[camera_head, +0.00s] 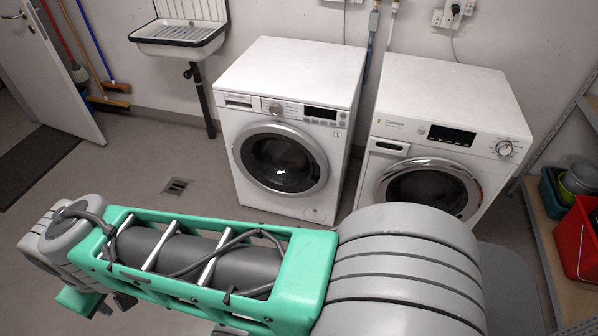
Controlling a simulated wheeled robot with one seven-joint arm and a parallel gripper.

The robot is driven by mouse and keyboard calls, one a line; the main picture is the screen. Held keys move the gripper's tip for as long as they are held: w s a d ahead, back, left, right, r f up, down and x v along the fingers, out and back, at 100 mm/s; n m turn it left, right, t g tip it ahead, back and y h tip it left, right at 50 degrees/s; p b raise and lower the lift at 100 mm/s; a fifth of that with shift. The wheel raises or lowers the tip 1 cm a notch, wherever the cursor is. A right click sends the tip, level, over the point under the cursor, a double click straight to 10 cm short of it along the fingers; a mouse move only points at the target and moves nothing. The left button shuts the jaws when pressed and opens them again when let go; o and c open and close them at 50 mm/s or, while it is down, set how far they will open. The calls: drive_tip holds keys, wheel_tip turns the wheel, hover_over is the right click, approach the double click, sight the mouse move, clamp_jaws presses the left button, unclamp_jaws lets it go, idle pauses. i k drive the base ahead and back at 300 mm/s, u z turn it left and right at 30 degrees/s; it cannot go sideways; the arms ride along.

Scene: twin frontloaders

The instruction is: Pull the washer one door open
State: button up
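My green and grey arm crosses the foreground. Dark parts at its lower left end may be my gripper (112,302); its fingers are not clear. It is apart from both machines.
A white wall sink (182,30) hangs left of the machines, with a floor drain (177,186) below. An open room door (45,75) and brooms are at far left. A shelf with a red bin (577,240) stands at right. The floor before the left machine is clear.

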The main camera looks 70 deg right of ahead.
sight(280, 159)
drive_tip(key=z, duration=0.2)
drive_tip(key=i, duration=0.75)
drive_tip(key=z, duration=1.15)
drive_tip(key=i, duration=0.55)
drive_tip(key=z, duration=0.6)
